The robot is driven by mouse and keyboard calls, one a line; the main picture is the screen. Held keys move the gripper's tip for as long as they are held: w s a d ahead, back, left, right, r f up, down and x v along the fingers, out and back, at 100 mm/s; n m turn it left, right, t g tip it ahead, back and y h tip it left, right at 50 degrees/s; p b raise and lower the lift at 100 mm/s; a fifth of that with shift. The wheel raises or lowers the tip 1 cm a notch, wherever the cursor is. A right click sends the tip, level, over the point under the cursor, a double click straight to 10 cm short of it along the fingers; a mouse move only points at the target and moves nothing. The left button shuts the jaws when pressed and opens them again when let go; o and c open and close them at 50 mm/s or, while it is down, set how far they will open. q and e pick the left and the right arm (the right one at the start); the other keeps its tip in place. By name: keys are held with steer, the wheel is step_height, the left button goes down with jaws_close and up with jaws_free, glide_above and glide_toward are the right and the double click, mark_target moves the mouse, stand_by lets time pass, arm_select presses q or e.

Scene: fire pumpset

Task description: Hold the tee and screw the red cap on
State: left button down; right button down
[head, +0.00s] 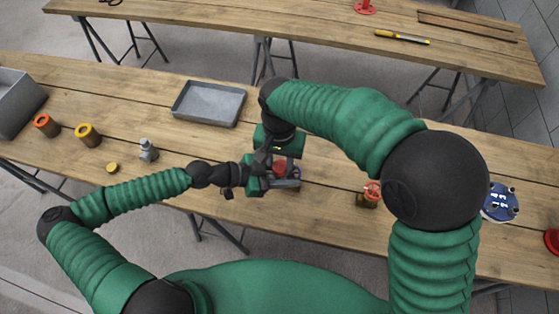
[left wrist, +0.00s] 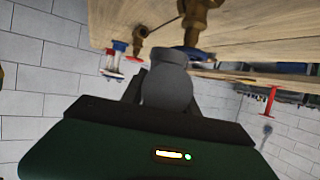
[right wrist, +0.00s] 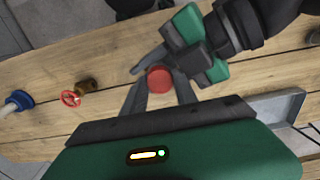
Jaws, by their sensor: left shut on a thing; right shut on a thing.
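The red cap (head: 279,168) is between the fingers of my right gripper (head: 281,160), which comes down from above. The cap's round red face (right wrist: 160,78) shows between those fingers in the right wrist view. My left gripper (head: 266,178) is shut on the grey tee (left wrist: 167,85), whose rounded end shows in the left wrist view. In the head view the grippers meet over the table and hide most of the tee. The cap appears close to the tee, but I cannot tell whether it is seated on it.
A grey tray (head: 209,104) lies behind the grippers. A grey fitting (head: 148,150), a yellow cap (head: 112,167) and two brown cylinders stand to the left. A brass valve with a red handwheel (head: 372,190) and a blue flanged part (head: 498,202) are to the right.

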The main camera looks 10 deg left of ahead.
steer(key=shift+a+m, duration=0.1)
steer(key=shift+m, duration=0.6)
steer(key=c, duration=1)
jaws_free()
steer(key=shift+o, duration=0.2)
steer(key=shift+a, duration=0.1)
steer(key=shift+r, duration=0.15)
step_height(320, 180, up, 3)
steer(key=shift+a+r, duration=0.1)
steer(key=shift+r, duration=0.65)
